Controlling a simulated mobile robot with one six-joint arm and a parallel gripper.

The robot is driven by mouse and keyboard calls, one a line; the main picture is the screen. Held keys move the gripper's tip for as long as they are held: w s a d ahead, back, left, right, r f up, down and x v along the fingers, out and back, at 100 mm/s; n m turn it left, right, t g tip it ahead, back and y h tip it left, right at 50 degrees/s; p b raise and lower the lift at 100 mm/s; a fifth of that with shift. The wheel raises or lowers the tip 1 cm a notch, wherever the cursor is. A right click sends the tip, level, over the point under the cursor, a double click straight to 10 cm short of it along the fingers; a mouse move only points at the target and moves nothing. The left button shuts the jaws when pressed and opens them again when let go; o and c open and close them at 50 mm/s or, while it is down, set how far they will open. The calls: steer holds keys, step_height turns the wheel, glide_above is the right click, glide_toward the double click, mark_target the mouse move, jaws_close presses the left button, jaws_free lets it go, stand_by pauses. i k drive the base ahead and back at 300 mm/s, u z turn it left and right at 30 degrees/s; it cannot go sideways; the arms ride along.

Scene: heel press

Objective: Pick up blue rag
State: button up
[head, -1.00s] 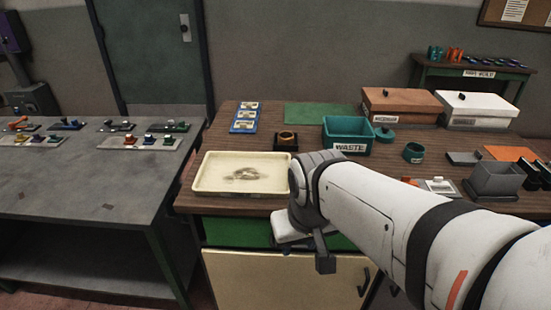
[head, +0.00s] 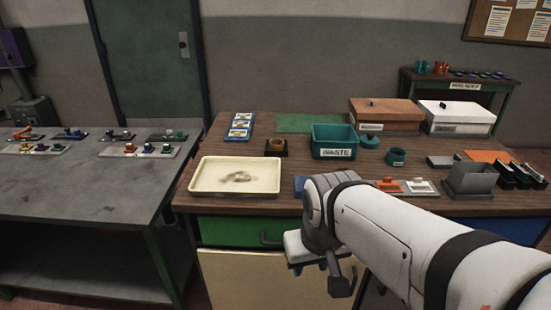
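A small flat blue patch (head: 301,183) shows on the brown workbench top (head: 240,207), just right of the cream tray. It may be the blue rag; my arm hides most of it, so I cannot tell its full shape. My gripper (head: 322,276) hangs at the end of my white arm, in front of the bench and below its top edge, apart from the blue patch. Its fingers are small and partly hidden, and I see nothing held in it.
The cream tray (head: 206,189) holds a dark smudge. A teal WASTE bin (head: 333,152), a teal cup (head: 396,157), a grey container (head: 470,181) and lidded boxes (head: 386,116) stand farther back. A green drawer (head: 230,229) is below the top. A grey table (head: 70,200) stands left.

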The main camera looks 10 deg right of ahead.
mark_target(300, 181)
steer(key=i, duration=0.85)
steer(key=u, duration=0.05)
